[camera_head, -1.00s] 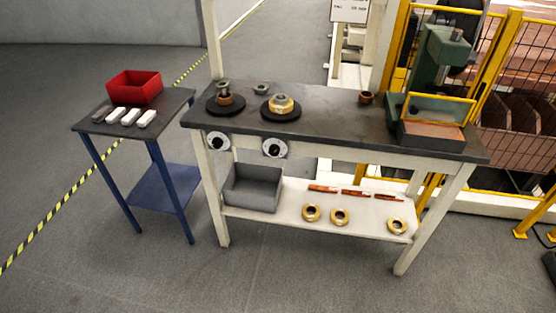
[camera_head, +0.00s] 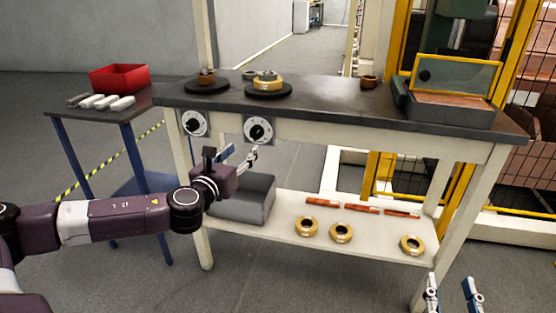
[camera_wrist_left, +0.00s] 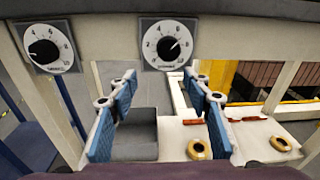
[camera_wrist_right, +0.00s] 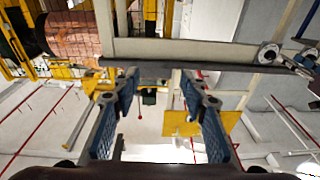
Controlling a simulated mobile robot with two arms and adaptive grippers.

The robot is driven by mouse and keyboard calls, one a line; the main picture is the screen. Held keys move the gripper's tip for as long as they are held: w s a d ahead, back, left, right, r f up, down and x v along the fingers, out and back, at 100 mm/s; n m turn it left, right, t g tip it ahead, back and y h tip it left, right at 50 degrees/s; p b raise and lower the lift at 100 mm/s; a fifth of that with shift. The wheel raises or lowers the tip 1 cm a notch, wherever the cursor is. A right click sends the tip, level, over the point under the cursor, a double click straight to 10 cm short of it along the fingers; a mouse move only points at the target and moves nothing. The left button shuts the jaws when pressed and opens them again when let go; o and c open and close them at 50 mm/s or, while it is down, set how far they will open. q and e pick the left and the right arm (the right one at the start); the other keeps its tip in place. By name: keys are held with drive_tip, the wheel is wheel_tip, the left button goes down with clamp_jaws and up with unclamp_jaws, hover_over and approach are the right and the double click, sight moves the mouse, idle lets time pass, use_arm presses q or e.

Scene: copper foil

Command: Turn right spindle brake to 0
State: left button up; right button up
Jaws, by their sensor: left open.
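The right spindle brake dial (camera_head: 258,130) is a white round scale with a black knob on the bench's front edge. In the left wrist view this dial (camera_wrist_left: 167,45) shows ahead and above the fingers, its knob mark pointing to the upper right, not at 0. The left dial (camera_head: 194,122) is a similar one, also in the left wrist view (camera_wrist_left: 48,46). My left gripper (camera_head: 239,155) is open and empty, just below the right dial and apart from it. My right gripper (camera_head: 453,292) is open and empty at the lower right, by the bench's right leg.
The dark bench top (camera_head: 330,105) carries two spindle discs with copper or brass parts, and a guarded machine (camera_head: 455,90) at right. A grey bin (camera_head: 255,200) and several rings and bars lie on the lower shelf. A blue side table (camera_head: 140,105) stands left.

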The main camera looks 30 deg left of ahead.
sight(255, 134)
use_arm(q)
drive_tip(key=w, duration=0.1)
drive_tip(key=w+r+m+b, duration=0.1)
drive_tip(key=w, duration=0.1)
drive_tip(key=w+r+m+b, duration=0.1)
drive_tip(key=w, duration=0.1)
drive_tip(key=shift+d+t, duration=0.25)
drive_tip(key=shift+t, duration=0.15)
drive_tip(key=shift+w+a, duration=0.1)
drive_tip(key=shift+w, duration=0.45)
use_arm(e)
drive_tip(key=s+d+r+t+y, duration=0.1)
drive_tip(key=s+r+t, duration=0.4)
drive_tip(key=r, duration=0.6)
drive_tip(key=shift+d, duration=0.4)
drive_tip(key=shift+r, duration=0.1)
use_arm(q)
drive_tip(key=c, duration=1.2)
